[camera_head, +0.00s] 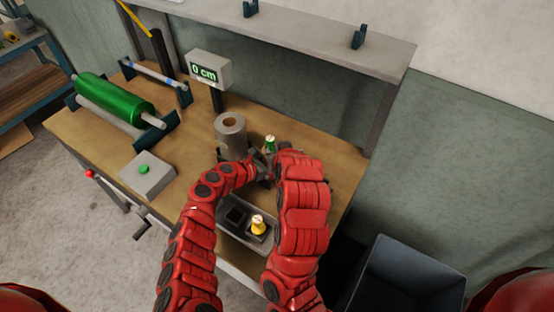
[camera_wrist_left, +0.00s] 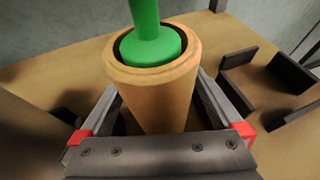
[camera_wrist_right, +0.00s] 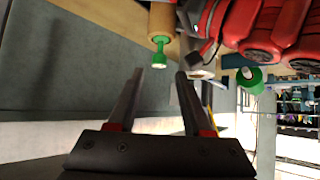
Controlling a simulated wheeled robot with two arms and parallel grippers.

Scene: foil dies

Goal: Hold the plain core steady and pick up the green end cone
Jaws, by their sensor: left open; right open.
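The plain core (camera_wrist_left: 155,95) is a tan tube standing upright in the left wrist view. The green end cone (camera_wrist_left: 153,42) sits in its top opening; it also shows in the head view (camera_head: 270,142). My left gripper (camera_wrist_left: 160,110) is open, with its fingers on both sides of the core; contact cannot be told. My right gripper (camera_wrist_right: 159,75) is open and empty. In the right wrist view the green cone (camera_wrist_right: 159,53) is just beyond its fingertips. In the head view, my arms hide most of the core and the grippers.
A tray (camera_head: 228,226) at the front holds a yellow cone (camera_head: 258,224) beside an empty dark socket. A grey roll (camera_head: 231,138) stands close behind the left arm. A green roll (camera_head: 112,98) and a button box (camera_head: 147,175) are at left. A bin (camera_head: 408,280) stands at right.

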